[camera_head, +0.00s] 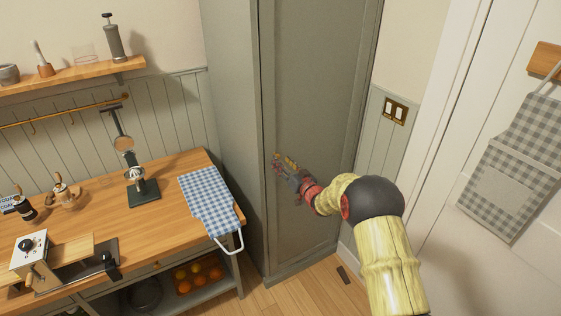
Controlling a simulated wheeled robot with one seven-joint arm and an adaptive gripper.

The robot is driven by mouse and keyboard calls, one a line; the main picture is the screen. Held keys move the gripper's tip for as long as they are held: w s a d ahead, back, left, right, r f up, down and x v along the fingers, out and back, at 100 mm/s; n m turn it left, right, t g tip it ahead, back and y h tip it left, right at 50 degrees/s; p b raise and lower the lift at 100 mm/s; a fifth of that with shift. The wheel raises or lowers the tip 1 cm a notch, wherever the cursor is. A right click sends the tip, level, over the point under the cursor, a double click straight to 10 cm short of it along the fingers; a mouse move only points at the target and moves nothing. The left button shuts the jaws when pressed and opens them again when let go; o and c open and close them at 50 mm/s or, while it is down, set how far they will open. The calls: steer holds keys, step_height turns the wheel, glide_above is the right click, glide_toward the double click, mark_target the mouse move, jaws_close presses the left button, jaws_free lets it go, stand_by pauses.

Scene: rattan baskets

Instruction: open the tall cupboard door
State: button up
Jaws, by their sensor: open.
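The tall grey-green cupboard door (312,75) stands in the middle of the head view and looks closed against its frame. My gripper (282,162) is in front of the door near its left edge, at about mid-height in the picture. The gripper is open, and I see nothing between its fingers. A small knob or handle seems to lie right by the fingertips, but the gripper hides it in part. I cannot tell whether the fingers touch it.
A wooden counter (165,228) with a checked cloth (208,200) and a towel ring (230,243) stands to the left. A shelf (75,73) hangs above it. A white door (450,150) with an apron (515,165) is at the right. Some wooden floor (312,290) is clear below.

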steer(key=shift+x, duration=1.1)
steer(key=shift+c, duration=1.1)
steer(key=c, duration=0.7)
jaws_close()
